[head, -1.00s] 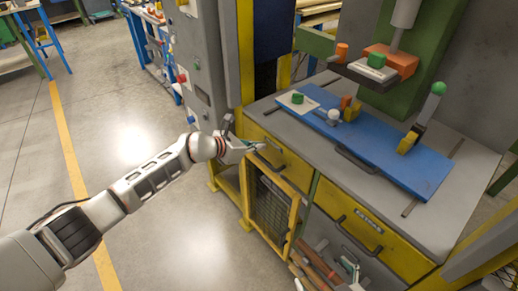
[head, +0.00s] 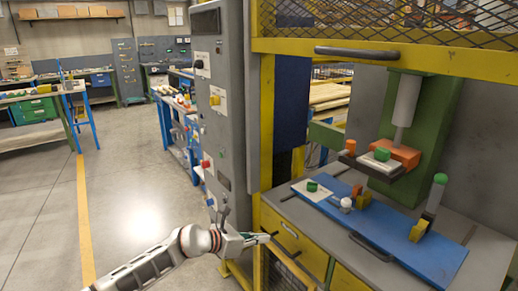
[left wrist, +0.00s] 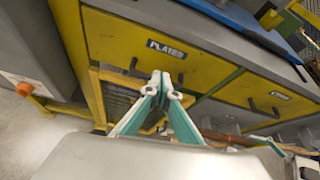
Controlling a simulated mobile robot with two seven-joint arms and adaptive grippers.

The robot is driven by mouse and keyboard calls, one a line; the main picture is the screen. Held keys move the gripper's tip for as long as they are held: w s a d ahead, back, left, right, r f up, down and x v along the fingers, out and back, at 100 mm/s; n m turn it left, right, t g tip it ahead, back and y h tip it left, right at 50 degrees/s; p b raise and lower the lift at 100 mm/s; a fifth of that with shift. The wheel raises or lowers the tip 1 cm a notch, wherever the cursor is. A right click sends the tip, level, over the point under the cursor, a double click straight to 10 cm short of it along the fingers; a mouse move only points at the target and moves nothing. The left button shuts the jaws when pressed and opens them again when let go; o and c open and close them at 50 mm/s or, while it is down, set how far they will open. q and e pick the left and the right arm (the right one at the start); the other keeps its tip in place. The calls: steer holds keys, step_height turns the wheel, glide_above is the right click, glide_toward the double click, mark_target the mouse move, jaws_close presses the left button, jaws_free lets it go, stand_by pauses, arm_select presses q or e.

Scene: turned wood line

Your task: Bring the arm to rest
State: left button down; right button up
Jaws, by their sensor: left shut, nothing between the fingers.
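My left gripper (head: 262,238) is shut and empty. In the head view its arm comes in from the lower left, and the fingers point right, in front of the yellow drawers. In the left wrist view its teal fingers (left wrist: 159,82) meet at the tips, in front of the yellow drawer labelled PLATES (left wrist: 140,45). I cannot tell the exact gap between the fingertips and the drawer front. My right gripper is not clearly seen in the head view now; a teal finger-like part shows at the lower right of the left wrist view.
A machine with a blue board (head: 400,240) stands on the right, with small blocks and a green-knobbed lever (head: 433,195) on it. A mesh guard (head: 390,30) hangs above. A grey control cabinet (head: 222,120) stands behind my left arm. Open floor (head: 130,190) lies to the left.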

arm_select(q)
steer(key=s+d+n+t+h, duration=0.2)
steer(key=s+n+t, duration=0.3)
steer(key=s+n, duration=0.75)
steer(key=s+a+f+n+y, duration=0.5)
steer(key=s+a+f+n, duration=0.4)
steer(key=n, duration=0.5)
steer(key=s+a+f+n+g+y, duration=0.1)
steer(key=s+a+f+n+y, duration=0.4)
steer(key=s+a+f+n, duration=0.4)
steer(key=s+a+n, duration=0.4)
steer(key=a+n, duration=0.1)
steer(key=shift+s+n, duration=0.3)
steer(key=shift+n, duration=0.05)
